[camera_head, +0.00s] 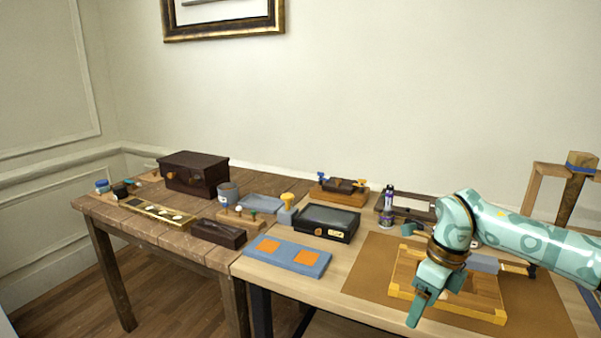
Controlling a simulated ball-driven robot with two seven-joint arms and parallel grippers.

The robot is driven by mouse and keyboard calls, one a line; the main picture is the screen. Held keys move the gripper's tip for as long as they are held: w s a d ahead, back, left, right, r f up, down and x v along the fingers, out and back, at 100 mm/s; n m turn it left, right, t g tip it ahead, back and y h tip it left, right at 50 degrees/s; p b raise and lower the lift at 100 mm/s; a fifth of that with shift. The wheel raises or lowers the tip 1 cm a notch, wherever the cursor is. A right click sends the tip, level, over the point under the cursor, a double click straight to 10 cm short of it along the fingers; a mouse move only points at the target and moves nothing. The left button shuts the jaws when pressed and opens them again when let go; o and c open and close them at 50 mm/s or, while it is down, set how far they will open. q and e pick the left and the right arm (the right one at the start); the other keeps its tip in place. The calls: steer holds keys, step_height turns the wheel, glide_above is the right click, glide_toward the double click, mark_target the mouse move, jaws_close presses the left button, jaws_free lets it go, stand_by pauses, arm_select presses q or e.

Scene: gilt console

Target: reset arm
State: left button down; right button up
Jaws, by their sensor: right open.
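My right arm comes in from the right edge, teal with dark bands. My right gripper (423,308) points down over the front left part of a wooden tray (490,315) with yellow corners. The gripper is open, and I see nothing held in it. The tray lies on a brown mat (365,272) on the light wooden table, and the arm hides part of it. I cannot tell whether the fingertips touch the tray. My left gripper is not in view.
A blue board with orange squares (287,256) lies left of the mat. A black tray (327,222), wooden stand (339,194) and purple bottle (387,208) stand behind. A dark wooden table at left holds a brown chest (194,174). A wooden frame (570,190) rises at right.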

steer(key=s+a+f+m+t+y+p, duration=0.2)
steer(key=a+f+m+t+y, duration=0.2)
steer(key=a+f+m+y, duration=0.85)
steer(key=s+d+f+m+t+h+p, duration=0.1)
steer(key=s+f+m+t+h, duration=0.15)
steer(key=f+m, duration=0.45)
steer(key=s+d+f+m+t+h+p, duration=0.1)
steer(key=s+f+m+t+h, duration=0.25)
steer(key=f, duration=0.55)
steer(key=s+d+f+m+g+h, duration=0.25)
steer(key=s+d+f+m, duration=0.3)
steer(key=s+f, duration=0.5)
steer(key=s+d+f+m+g+h, duration=0.1)
steer(key=s+d+f+m+h, duration=0.3)
steer(key=s+f+m, duration=0.65)
steer(key=s+d+m+g+h, duration=0.1)
steer(key=s+g, duration=0.2)
steer(key=s, duration=1.2)
steer(key=s+d+m+g+h+p, duration=0.1)
steer(key=s+g, duration=0.2)
steer(key=s, duration=1.2)
steer(key=shift+s+d+f, duration=0.15)
steer(key=shift+d+f, duration=0.15)
